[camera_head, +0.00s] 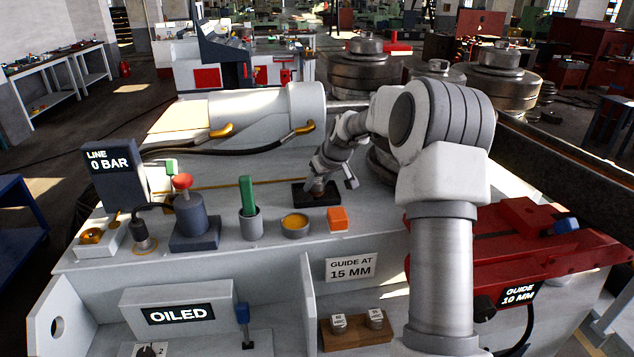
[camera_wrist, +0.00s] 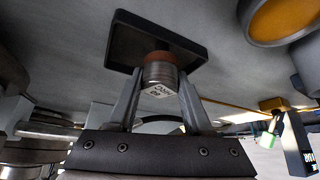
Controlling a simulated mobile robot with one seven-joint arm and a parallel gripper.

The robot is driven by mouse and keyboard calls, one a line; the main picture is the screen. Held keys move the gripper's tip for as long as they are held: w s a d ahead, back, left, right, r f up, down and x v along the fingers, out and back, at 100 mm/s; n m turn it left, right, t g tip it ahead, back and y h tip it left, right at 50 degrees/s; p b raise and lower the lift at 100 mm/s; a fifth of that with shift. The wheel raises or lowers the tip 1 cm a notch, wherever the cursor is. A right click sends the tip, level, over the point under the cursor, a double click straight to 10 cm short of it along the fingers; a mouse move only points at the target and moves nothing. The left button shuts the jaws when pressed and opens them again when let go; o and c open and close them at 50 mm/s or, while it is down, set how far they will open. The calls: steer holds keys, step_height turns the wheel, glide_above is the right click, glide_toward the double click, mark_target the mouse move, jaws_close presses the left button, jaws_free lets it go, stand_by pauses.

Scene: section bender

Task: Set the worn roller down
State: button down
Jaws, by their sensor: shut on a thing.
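My gripper (camera_head: 318,183) points down at the black tray (camera_head: 300,198) on the grey bench top. In the wrist view, my gripper (camera_wrist: 160,78) has its two fingers on either side of the worn roller (camera_wrist: 160,74). The roller is a small steel cylinder with a reddish-brown band at its far end and HRC lettering on the end facing the camera. It stands over the inside of the black tray (camera_wrist: 128,42), at or very near its floor; I cannot tell whether it touches. In the head view the roller is mostly hidden by the fingers.
An orange block (camera_head: 337,219), a cup of amber grease (camera_head: 295,226) and a green-handled tool (camera_head: 248,208) stand close in front of the tray. A red-button post (camera_head: 187,215) is to the left. Two rollers (camera_head: 357,323) sit on a wooden block below. The red guide (camera_head: 520,250) is at right.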

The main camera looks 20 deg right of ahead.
steer(key=shift+c, duration=1.6)
jaws_free()
steer(key=shift+r, duration=0.15)
steer(key=b+v, duration=0.1)
steer(key=v, duration=1.1)
